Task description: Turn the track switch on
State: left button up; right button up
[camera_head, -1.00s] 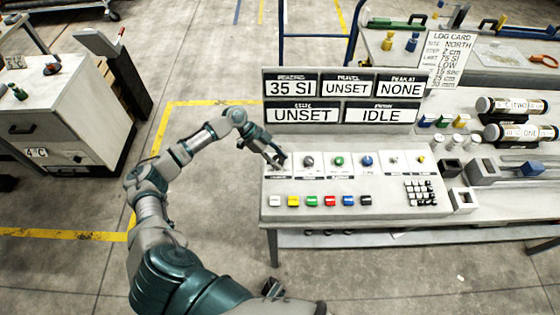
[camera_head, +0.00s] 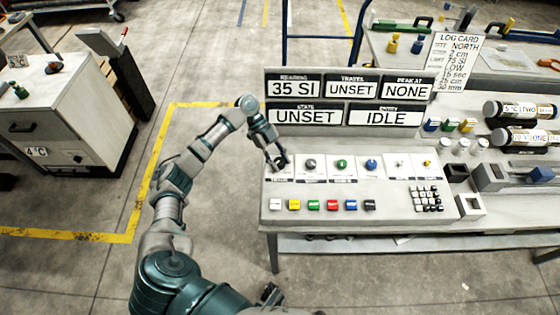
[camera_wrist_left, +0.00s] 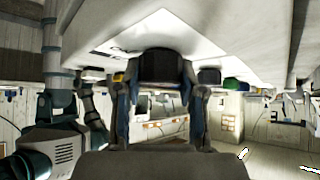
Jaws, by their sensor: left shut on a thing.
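A sloped control panel (camera_head: 395,202) stands right of my left arm, with a row of knobs and small levers above a row of coloured buttons. My left gripper (camera_head: 278,163) is at the leftmost control of the upper row, and its fingers largely hide that control. In the left wrist view a dark knob (camera_wrist_left: 160,67) sits between the two fingers of my left gripper (camera_wrist_left: 163,98), which is shut on it. The control labels are too small to read, so I cannot tell which is the track switch. My right gripper does not show clearly.
Displays (camera_head: 345,102) behind the controls read 35 SI, UNSET, NONE, UNSET and IDLE. A keypad (camera_head: 426,198) is at the panel's right. A log card (camera_head: 457,62) and labelled cylinders (camera_head: 522,110) stand beyond. A grey cabinet (camera_head: 62,115) is at the left, with open floor between.

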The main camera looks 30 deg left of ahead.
pick_arm(q)
jog(key=o, duration=1.1)
jog(key=shift+a, duration=0.1)
jog(key=shift+o, duration=0.2)
jog(key=shift+w+a+f, duration=0.1)
jog(key=v, duration=1.2)
